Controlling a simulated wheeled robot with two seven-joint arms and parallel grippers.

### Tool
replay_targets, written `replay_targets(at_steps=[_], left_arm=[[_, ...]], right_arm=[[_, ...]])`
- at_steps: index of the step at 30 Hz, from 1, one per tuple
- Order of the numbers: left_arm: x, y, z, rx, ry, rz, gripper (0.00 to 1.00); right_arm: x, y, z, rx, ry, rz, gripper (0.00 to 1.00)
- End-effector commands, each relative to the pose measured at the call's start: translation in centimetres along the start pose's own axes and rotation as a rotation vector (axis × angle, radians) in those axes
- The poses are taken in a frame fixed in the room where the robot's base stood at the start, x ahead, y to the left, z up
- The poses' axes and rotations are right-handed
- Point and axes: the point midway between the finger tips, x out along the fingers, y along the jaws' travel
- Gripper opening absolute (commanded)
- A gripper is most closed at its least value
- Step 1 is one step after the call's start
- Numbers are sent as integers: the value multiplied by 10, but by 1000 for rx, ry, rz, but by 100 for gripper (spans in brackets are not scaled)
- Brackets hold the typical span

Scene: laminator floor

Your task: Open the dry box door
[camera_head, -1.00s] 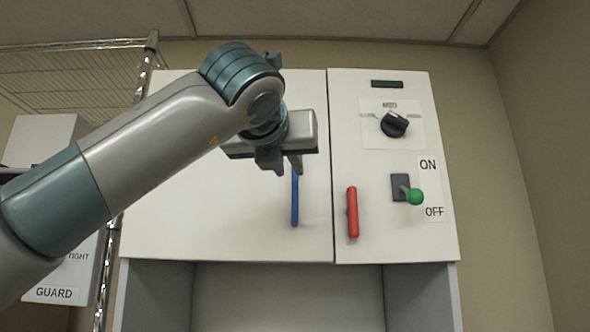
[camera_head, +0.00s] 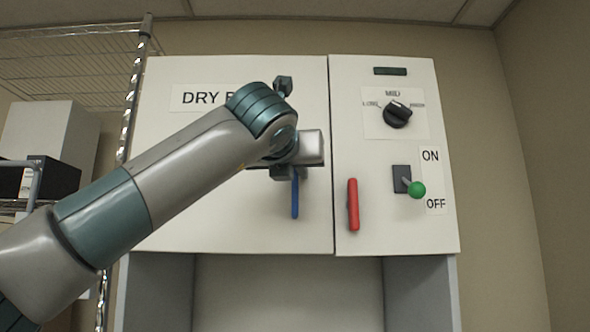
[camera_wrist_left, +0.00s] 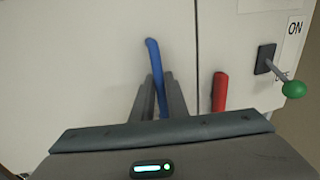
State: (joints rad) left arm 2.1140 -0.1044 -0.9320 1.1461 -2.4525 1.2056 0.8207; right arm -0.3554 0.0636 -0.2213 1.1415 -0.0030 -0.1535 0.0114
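The dry box is a white cabinet whose door (camera_head: 220,225) carries a partly covered "DRY B…" label (camera_head: 200,97). A blue upright handle (camera_head: 295,198) is on the door near its right edge; it also shows in the left wrist view (camera_wrist_left: 153,55). My left gripper (camera_head: 286,174) is at the handle's upper part. In the left wrist view its fingers (camera_wrist_left: 160,82) lie close on both sides of the blue handle and look shut on it. The door is flush with the cabinet front. My right gripper is not in view.
Right of the door, a panel has a red handle (camera_head: 353,205), a black dial (camera_head: 397,115) and a green-knobbed switch (camera_head: 416,189) near ON and OFF marks. A wire rack (camera_head: 130,100) with boxes stands at the left. Below the cabinet is an open recess (camera_head: 290,295).

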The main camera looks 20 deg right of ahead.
Motion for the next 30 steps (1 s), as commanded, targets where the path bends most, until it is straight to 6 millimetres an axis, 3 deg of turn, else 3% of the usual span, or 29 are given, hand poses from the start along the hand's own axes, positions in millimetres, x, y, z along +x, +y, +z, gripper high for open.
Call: replay_targets(at_steps=[11, 17, 23, 30], left_arm=[[-2, 0, 0, 0, -1, -5, 0], [-13, 1, -1, -1, -1, -35, 0], [-38, 1, -3, -2, -3, -101, 0], [-83, 6, -4, -2, -4, -226, 0]], right_arm=[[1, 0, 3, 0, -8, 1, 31], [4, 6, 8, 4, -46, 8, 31], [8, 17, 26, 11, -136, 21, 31], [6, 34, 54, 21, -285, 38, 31]])
